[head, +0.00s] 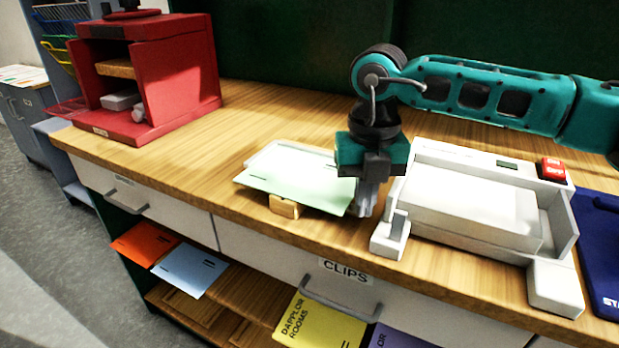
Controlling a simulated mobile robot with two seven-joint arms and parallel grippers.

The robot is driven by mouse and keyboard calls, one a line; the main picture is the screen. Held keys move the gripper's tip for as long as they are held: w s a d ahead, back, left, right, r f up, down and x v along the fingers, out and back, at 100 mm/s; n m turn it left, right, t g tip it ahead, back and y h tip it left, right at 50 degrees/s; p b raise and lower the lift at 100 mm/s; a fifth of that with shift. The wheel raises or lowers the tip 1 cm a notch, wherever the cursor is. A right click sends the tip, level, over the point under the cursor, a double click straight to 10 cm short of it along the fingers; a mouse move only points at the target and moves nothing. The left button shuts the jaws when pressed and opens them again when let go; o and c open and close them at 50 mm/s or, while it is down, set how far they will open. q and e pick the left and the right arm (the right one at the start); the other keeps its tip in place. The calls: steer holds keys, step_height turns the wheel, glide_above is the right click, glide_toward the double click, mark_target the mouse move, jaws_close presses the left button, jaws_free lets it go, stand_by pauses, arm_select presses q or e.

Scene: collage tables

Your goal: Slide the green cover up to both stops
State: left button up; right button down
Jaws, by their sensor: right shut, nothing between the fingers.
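The pale green cover (275,184) lies flat near the front of the wooden counter, left of a white machine. White sheet edges show at its back. A small wooden block (284,207) sits at its front edge. My right gripper (366,207) points down at the cover's right end, between the cover and the machine. Its fingers are shut and empty. They hide part of the cover's right edge, and I cannot tell whether they touch it. I cannot make out for sure which parts are the two stops. My left gripper is out of view.
The white machine (402,236) with a red switch (553,168) stands close right of the gripper. A blue item (598,240) lies beyond it. A red open-fronted box (180,75) stands at the back left. The counter (200,148) between box and cover is clear.

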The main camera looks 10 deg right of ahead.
step_height(320, 180, up, 7)
steer(key=p, duration=0.4)
steer(key=shift+f, duration=0.15)
